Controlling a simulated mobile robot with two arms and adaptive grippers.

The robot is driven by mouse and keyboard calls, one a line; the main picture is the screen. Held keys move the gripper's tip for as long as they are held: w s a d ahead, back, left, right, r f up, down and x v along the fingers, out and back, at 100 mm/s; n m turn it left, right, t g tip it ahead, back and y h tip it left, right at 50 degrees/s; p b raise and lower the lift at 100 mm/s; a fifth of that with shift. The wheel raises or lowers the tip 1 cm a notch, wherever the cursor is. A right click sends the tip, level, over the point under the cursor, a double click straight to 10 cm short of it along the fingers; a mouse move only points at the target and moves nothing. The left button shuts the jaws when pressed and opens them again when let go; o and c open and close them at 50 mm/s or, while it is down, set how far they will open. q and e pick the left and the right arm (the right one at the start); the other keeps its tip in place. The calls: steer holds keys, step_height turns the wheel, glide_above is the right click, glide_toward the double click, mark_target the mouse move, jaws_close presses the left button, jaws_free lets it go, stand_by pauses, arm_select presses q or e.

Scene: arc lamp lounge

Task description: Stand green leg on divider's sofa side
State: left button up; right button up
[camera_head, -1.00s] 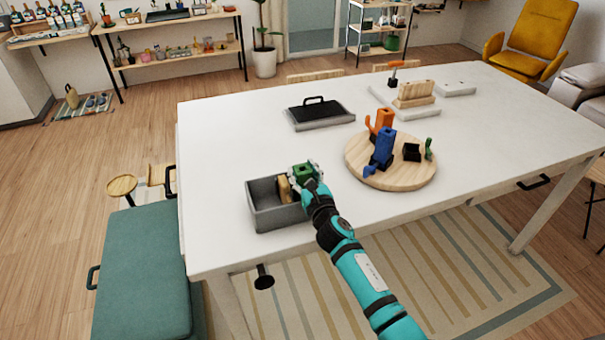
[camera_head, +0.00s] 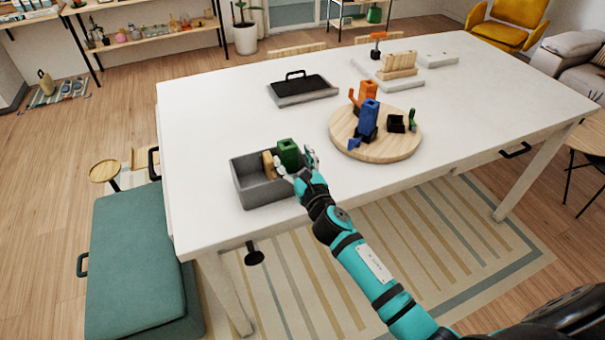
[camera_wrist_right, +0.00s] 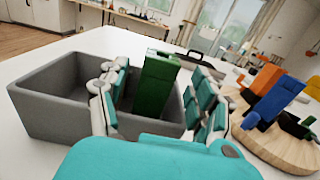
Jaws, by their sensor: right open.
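The green leg (camera_head: 289,153) stands upright in the grey box (camera_head: 252,194), on the right, sofa side of the tan divider (camera_head: 269,165). In the right wrist view the green leg (camera_wrist_right: 155,85) rises between the two fingers of my right gripper (camera_wrist_right: 163,102). The fingers are open, with a gap on each side of the leg. In the head view my right gripper (camera_head: 298,172) is at the right end of the box. The base of the leg is hidden by the box wall. My left gripper is not in view.
Right of the box, a round wooden board (camera_head: 352,149) carries a blue piece (camera_head: 369,120), an orange piece (camera_head: 368,90) and a small black and green piece (camera_head: 397,124). A black-topped tray (camera_head: 302,90) lies behind. The sofa (camera_head: 567,72) is at far right. White tabletop between is clear.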

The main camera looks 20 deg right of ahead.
steer(key=s, duration=0.7)
steer(key=shift+b, duration=0.35)
steer(key=shift+d, duration=0.1)
